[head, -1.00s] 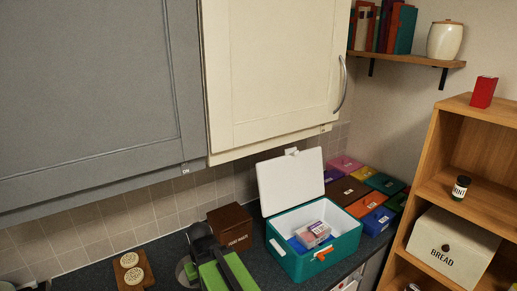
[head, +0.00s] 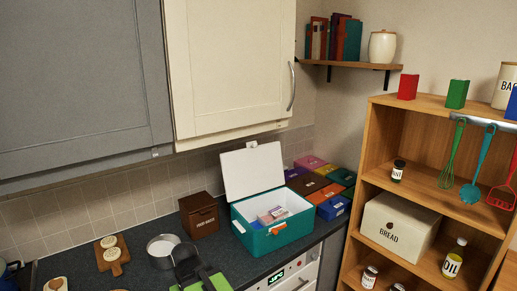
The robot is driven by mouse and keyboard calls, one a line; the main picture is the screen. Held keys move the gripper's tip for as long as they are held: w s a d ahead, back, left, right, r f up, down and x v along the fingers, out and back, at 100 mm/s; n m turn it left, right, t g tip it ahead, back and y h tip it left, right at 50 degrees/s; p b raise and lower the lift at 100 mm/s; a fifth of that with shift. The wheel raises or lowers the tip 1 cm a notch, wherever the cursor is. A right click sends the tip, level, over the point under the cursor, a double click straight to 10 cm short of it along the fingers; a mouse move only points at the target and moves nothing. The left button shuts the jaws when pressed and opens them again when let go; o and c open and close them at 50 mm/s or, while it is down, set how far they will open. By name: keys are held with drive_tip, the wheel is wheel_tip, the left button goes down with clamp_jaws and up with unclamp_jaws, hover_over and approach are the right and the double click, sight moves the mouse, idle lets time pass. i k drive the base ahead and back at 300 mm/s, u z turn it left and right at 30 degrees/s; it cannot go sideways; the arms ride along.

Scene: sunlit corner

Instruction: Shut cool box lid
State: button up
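The cool box (head: 273,236) is a teal box with a white rim and an orange latch, standing on the dark counter. Its white lid (head: 252,171) is up, hinged at the back and leaning a little backward. A small pinkish packet (head: 272,215) and something blue lie inside. A dark, pronged shape that seems to be my gripper (head: 190,271) is at the bottom edge, left of and in front of the cool box, apart from it. Green shows beside and below it. The frame cuts it off, and its opening is unclear.
A brown lidded box (head: 199,214) stands left of the cool box; several coloured boxes (head: 318,184) stand to its right. A metal pot (head: 162,253) is near the dark shape. A cream cupboard (head: 232,67) hangs above. A wooden shelf unit (head: 380,150) stands at right.

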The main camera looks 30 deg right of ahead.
sight(254, 169)
drive_tip(key=u, duration=0.6)
drive_tip(key=k, duration=0.15)
drive_tip(key=z, duration=1.9)
drive_tip(key=k, duration=0.55)
drive_tip(key=u, duration=0.7)
drive_tip(key=i, duration=0.6)
drive_tip(key=z, duration=0.1)
